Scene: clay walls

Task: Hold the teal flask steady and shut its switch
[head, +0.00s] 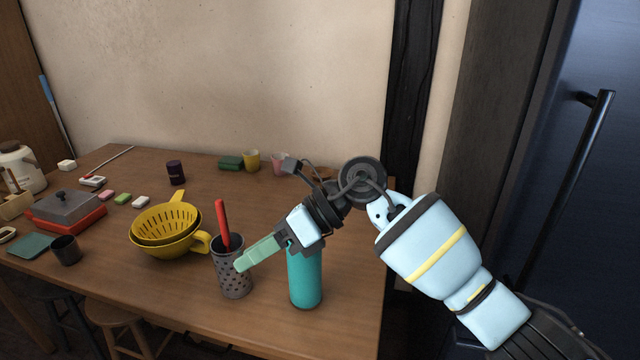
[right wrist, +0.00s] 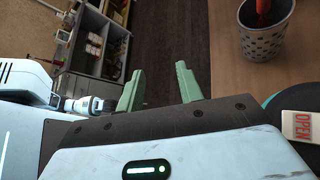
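The teal flask (head: 305,278) stands upright near the front right edge of the table. My right gripper (head: 243,264) is in front of its upper part in the head view and hides its top. Its green fingers point left, towards the perforated cup. In the right wrist view the right gripper (right wrist: 160,78) is open, with nothing between its fingers. A white tile with red OPEN lettering (right wrist: 298,124), seemingly the flask's switch, shows at the right edge of that view, beside the gripper body. My left gripper is in neither view.
A grey perforated cup (head: 232,278) holding a red-handled tool stands just left of the flask. Yellow colanders (head: 165,240) lie further left. A red and grey box (head: 65,210) is at the far left. A dark fridge (head: 590,200) stands at right.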

